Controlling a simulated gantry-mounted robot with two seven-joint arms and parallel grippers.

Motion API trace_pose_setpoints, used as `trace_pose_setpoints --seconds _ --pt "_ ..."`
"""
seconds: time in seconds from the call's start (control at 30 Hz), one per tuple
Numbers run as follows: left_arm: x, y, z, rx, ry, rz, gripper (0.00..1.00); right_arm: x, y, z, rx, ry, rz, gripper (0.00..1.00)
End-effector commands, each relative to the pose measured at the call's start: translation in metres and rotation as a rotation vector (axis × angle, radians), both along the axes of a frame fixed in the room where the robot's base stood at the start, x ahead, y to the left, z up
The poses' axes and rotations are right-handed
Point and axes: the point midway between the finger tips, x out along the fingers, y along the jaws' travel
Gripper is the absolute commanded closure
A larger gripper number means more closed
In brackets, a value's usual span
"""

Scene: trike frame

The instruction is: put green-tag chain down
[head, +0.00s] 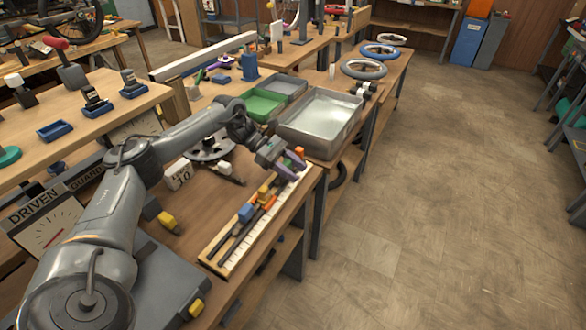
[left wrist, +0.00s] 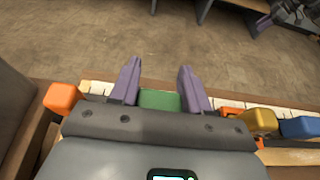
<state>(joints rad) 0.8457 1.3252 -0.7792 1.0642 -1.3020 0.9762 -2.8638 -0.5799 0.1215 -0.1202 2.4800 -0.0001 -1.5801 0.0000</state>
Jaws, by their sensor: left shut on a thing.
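My left gripper (head: 291,166) has its purple fingers low over the far end of a long wooden tray with a white marked strip (head: 232,262). The fingers are shut on the green-tag chain, whose green tag (left wrist: 160,100) shows between them in the left wrist view. The chain below the tag is hidden there. An orange tag (head: 300,152) lies just beyond the gripper. Yellow (head: 263,191) and blue (head: 245,212) tags lie along the tray on the near side.
A grey metal tray (head: 318,118) and a green bin (head: 262,106) stand beyond the tray. A dark chainring (head: 208,148) and a white number block (head: 178,174) are to the left. The bench edge and open floor (head: 430,200) lie right.

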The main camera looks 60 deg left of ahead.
Motion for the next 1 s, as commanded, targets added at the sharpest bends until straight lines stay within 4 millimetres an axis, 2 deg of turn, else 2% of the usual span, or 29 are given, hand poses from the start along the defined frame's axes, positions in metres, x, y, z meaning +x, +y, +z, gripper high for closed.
trace_pose_setpoints --seconds 0.3,0.33,0.5,1.0 --pt "0.0 0.0 -0.0069 -0.001 0.0 0.0 0.92 -0.0001 0.0 -0.0066 0.0 0.0 0.0 0.57" --pt "0.0 0.0 -0.0055 -0.001 0.0 0.0 0.49 -0.0001 0.0 -0.0056 0.0 0.0 0.0 0.57" --pt "0.0 0.0 -0.0056 0.0 0.0 0.0 0.24 -0.0001 -0.0001 -0.0054 0.0 0.0 0.0 0.57" --pt "-0.0016 0.0037 -0.0037 0.0 0.0 0.0 0.24 -0.0001 0.0 -0.0043 0.0 0.0 -0.001 0.57"
